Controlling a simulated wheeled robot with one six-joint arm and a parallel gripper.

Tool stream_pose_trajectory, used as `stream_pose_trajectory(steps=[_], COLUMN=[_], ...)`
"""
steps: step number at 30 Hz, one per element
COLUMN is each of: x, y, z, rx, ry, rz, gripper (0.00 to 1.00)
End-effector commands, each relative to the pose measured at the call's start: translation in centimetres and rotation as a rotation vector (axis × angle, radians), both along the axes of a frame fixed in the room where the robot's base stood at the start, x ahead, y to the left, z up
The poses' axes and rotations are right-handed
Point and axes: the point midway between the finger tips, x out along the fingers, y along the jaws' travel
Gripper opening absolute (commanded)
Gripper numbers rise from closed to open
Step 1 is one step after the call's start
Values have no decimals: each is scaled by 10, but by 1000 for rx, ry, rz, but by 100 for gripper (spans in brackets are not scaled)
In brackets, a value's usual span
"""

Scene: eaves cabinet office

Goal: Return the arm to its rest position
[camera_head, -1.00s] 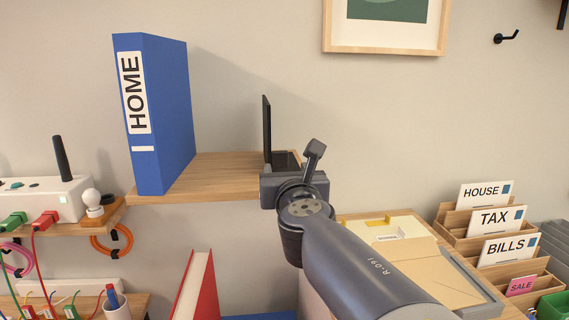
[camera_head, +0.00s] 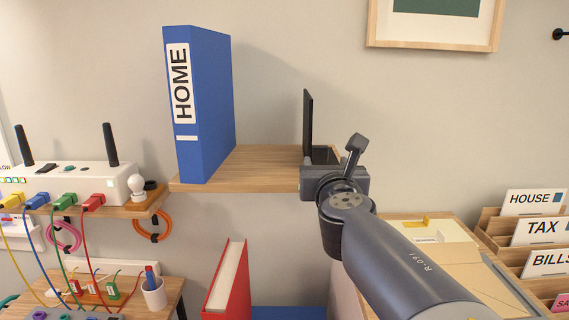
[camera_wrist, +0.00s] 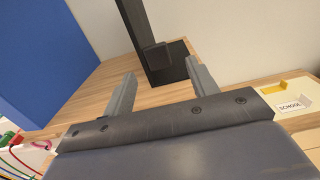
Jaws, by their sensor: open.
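My gripper (camera_head: 335,165) is at the front right end of a wooden wall shelf (camera_head: 265,165). It is open, and nothing shows between its fingers. In the wrist view my two grey fingers (camera_wrist: 160,90) stand apart and point toward the shelf. A black bookend (camera_head: 308,125) stands upright on the shelf just beyond the gripper; it also shows in the wrist view (camera_wrist: 148,42). A blue HOME binder (camera_head: 205,105) stands upright at the shelf's left end, apart from the bookend. My forearm hides part of what lies below the gripper.
A white router (camera_head: 75,183) with coloured cables sits on a lower shelf at left. A red binder (camera_head: 228,285) stands below. At right are a tray with envelopes (camera_head: 440,262) and a wooden file sorter (camera_head: 490,240). The wall above the gripper is clear.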

Motion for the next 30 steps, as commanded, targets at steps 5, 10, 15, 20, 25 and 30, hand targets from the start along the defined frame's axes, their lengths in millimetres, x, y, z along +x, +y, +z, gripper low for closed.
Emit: stream_pose_trajectory(steps=[5,10,15,20,25,30], x=[29,55,74,78,78,78], y=[-1,-2,-2,3,6,6], z=[-1,0,0,1,0,0], rx=[0,0,1,1,1,1], ry=[1,1,1,0,0,0], rz=[0,0,3,5,3,3], gripper=[55,55,55,55,55,55])
